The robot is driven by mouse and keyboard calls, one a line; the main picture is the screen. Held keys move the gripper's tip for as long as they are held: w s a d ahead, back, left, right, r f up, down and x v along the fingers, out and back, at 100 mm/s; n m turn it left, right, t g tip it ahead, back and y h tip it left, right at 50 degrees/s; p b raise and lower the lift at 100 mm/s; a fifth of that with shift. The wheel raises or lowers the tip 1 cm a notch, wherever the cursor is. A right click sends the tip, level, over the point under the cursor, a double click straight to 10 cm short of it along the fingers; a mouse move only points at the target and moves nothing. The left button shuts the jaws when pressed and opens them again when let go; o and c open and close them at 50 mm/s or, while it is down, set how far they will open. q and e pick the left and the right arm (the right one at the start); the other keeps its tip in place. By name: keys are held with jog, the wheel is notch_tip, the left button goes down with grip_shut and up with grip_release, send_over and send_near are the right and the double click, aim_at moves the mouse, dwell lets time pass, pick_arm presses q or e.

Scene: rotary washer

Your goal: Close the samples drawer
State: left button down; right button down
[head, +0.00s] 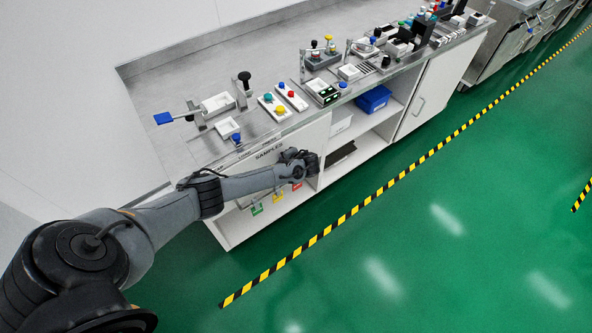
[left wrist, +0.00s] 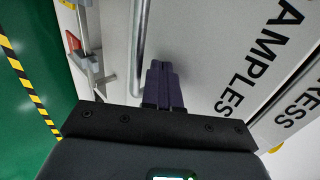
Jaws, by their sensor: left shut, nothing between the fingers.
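The samples drawer (head: 313,137) is in the bench's left section, with a white front that carries the word SAMPLES. My left arm covers much of this front in the head view, and I cannot tell how far the drawer stands out. My left gripper (head: 312,164) is at the right part of the front. In the left wrist view the drawer front (left wrist: 205,45) fills the right side, and a metal bar handle (left wrist: 138,45) runs beside my shut, empty fingers (left wrist: 160,78). I cannot tell whether the fingertips touch the front. My right gripper is out of view.
Green, yellow (head: 278,198) and red tags hang below the drawer. An open shelf with a blue bin (head: 373,99) is to the right. The bench top (head: 180,85) holds knobs, buttons and a blue-ended lever (head: 163,118). The green floor (head: 420,220) is clear.

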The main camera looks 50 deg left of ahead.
pick_arm(q)
jog(key=shift+a+f, duration=0.1)
jog(key=shift+a, duration=0.8)
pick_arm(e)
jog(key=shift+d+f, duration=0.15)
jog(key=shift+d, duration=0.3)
